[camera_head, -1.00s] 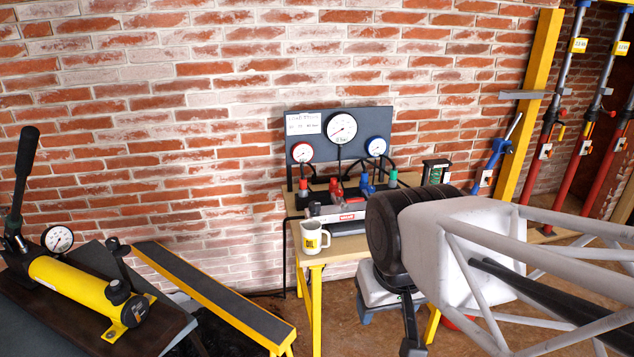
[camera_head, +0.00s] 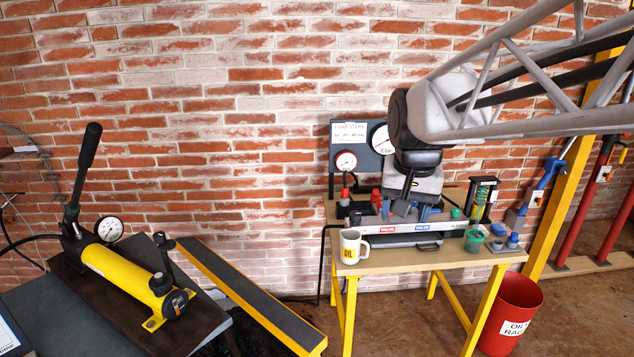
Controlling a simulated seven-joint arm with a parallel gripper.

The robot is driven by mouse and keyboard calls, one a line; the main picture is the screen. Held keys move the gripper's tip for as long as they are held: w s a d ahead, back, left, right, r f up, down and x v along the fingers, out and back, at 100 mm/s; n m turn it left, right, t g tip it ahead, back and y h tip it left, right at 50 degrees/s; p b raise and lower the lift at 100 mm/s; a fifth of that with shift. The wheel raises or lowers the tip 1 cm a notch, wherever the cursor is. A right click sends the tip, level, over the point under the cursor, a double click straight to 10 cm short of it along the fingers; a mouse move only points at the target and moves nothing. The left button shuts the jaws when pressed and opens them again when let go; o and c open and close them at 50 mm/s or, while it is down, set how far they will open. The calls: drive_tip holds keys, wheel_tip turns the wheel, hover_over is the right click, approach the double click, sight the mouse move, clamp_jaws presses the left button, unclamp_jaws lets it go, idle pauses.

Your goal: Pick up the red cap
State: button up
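Small red parts show on the valve block (camera_head: 410,227) on the workbench. One red part (camera_head: 345,193) stands upright at its left end, and another red part (camera_head: 376,196) is just left of my gripper. Which of these is the red cap I cannot tell at this size. My gripper (camera_head: 400,207) points down over the middle of the block, close above or among its blue and red parts. Its dark fingers are small and partly merge with the parts behind. I cannot see whether they are apart or hold anything.
A gauge panel (camera_head: 349,134) stands behind the block, partly covered by my arm. A white mug (camera_head: 350,246) is at the bench's front left. A green cup (camera_head: 474,240) and blue fittings (camera_head: 513,240) are at the right. A red bin (camera_head: 511,312) stands on the floor.

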drive_tip(key=w+d+r+m, duration=0.2)
drive_tip(key=w+m, duration=0.1)
drive_tip(key=w, duration=1.6)
drive_tip(key=m+g, duration=0.2)
drive_tip(key=m, duration=0.8)
hover_over(376, 189)
drive_tip(key=f, duration=2.7)
drive_tip(key=shift+s, duration=0.4)
drive_tip(key=shift+w+d+f, duration=0.15)
drive_tip(key=shift+w+f, duration=0.15)
drive_tip(key=shift+f, duration=0.15)
drive_tip(key=shift+f, duration=0.1)
drive_tip(key=shift+f, duration=1.2)
drive_tip(key=shift+f, duration=0.1)
